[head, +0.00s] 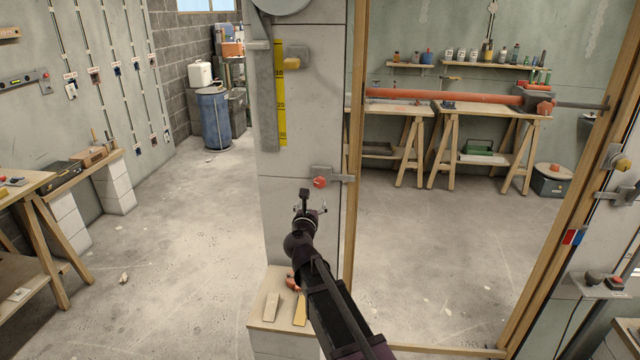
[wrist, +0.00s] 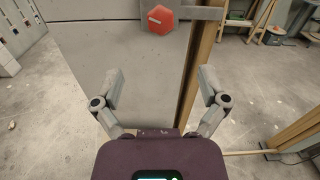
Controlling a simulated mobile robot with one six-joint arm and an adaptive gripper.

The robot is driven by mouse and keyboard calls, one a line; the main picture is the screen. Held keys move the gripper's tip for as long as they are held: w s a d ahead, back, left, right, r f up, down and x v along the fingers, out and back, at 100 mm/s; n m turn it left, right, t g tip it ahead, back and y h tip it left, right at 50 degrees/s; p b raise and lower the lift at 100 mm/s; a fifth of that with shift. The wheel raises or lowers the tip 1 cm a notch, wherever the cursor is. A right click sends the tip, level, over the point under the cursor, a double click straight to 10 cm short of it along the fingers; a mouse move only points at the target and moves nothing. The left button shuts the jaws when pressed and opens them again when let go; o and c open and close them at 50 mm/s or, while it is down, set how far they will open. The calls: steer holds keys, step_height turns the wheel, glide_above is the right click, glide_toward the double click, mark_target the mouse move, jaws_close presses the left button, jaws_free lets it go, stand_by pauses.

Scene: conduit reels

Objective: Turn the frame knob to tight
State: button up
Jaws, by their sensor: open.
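The frame knob is a red knob on a grey metal clamp. In the head view the red knob (head: 319,183) sits on the pale block pillar beside the left wooden post of the frame. In the wrist view the red knob (wrist: 160,19) looks hexagonal, with a short pale mark lying nearly level across its face. My gripper (head: 311,207) is just below the knob in the head view, apart from it. In the wrist view my gripper (wrist: 161,78) has its two fingers spread wide and empty, with the knob beyond them at the top.
The wooden frame (head: 354,150) stands right of the pillar (head: 300,220). A yellow knob (head: 291,64) is higher on the pillar; another yellow knob (head: 616,160) is at the right post. A low stand (head: 268,318) with wooden pieces is below my arm. Open floor lies at left.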

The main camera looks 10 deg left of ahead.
mark_target(319, 183)
steer(key=shift+w, duration=0.15)
steer(key=w, duration=1.3)
steer(key=shift+w+d, duration=0.25)
steer(key=shift+d, duration=0.15)
steer(key=c, duration=1.1)
